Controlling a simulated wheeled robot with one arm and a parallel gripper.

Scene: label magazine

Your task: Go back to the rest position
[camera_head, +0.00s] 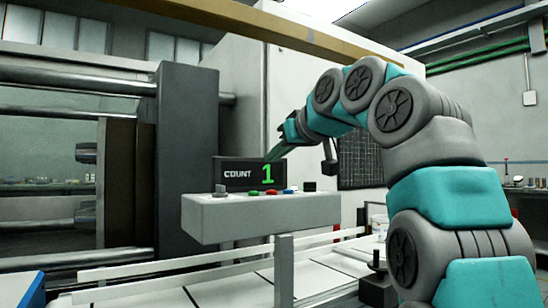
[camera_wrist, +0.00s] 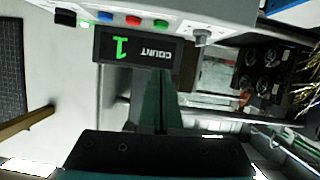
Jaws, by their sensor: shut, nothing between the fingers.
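My gripper (camera_head: 272,155) is raised in front of the machine, its dark green fingers pointing down and left towards the count display. In the wrist view the gripper's fingers (camera_wrist: 160,82) lie side by side, shut with nothing between them. The count display (camera_head: 238,174) reads a green "1". It shows upside down in the wrist view (camera_wrist: 140,48), just beyond the fingertips. In the head view the fingertips overlap the display's top edge. I cannot tell whether they touch it.
A grey control box (camera_head: 235,216) with coloured buttons stands below the display. A conveyor (camera_head: 225,290) with a pale rail runs beneath it. The machine's dark upright plate (camera_head: 188,160) and open bay are at left. A dark grid panel (camera_head: 360,162) hangs behind my arm.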

